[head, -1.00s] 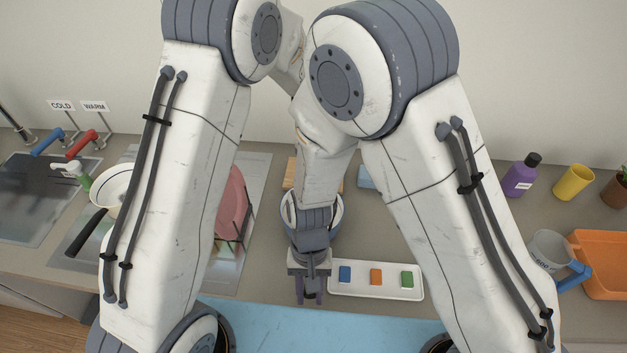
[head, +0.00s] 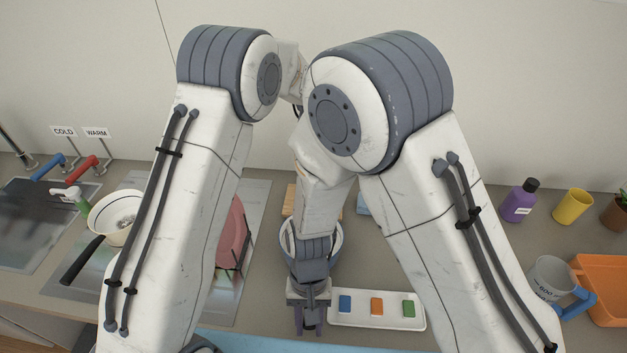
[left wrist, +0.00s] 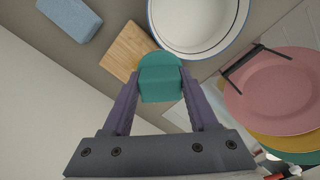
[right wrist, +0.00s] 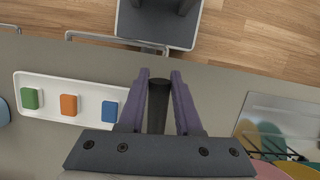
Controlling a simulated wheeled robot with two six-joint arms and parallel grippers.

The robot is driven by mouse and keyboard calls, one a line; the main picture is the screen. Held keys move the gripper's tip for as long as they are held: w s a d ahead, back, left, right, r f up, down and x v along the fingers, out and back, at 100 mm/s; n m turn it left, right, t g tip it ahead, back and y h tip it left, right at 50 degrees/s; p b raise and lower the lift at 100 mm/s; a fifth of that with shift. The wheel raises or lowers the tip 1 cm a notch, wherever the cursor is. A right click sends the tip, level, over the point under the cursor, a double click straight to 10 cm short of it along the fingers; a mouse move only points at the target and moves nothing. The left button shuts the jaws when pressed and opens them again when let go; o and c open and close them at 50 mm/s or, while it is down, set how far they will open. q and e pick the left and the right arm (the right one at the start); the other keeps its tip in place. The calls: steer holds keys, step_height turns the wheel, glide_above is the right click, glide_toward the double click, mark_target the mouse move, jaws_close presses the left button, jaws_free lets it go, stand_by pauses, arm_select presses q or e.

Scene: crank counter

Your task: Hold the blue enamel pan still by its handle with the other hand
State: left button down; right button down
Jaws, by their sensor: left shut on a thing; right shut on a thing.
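The blue enamel pan, white inside with a blue rim, shows in the left wrist view (left wrist: 198,28). In the head view part of its rim (head: 338,240) shows behind my right wrist. My right gripper (head: 308,325) is shut on the pan's dark handle, which shows between the fingers in the right wrist view (right wrist: 158,105). The pan's bowl is out of that view. My left gripper (left wrist: 158,78) is shut on a teal block with a rounded teal part (left wrist: 158,62), beside the pan in that picture. In the head view my arms hide the left gripper.
A white tray (head: 390,322) with blue, orange and green blocks lies right of my right gripper. A pink plate (head: 232,235) stands in a rack to the left. A white pan (head: 102,215) with a black handle is further left. A grey jug (head: 548,277) and orange bin (head: 605,310) are right.

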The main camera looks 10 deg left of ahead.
steer(key=c, duration=0.5)
jaws_free()
steer(key=shift+r, duration=0.1)
steer(key=v, duration=1.2)
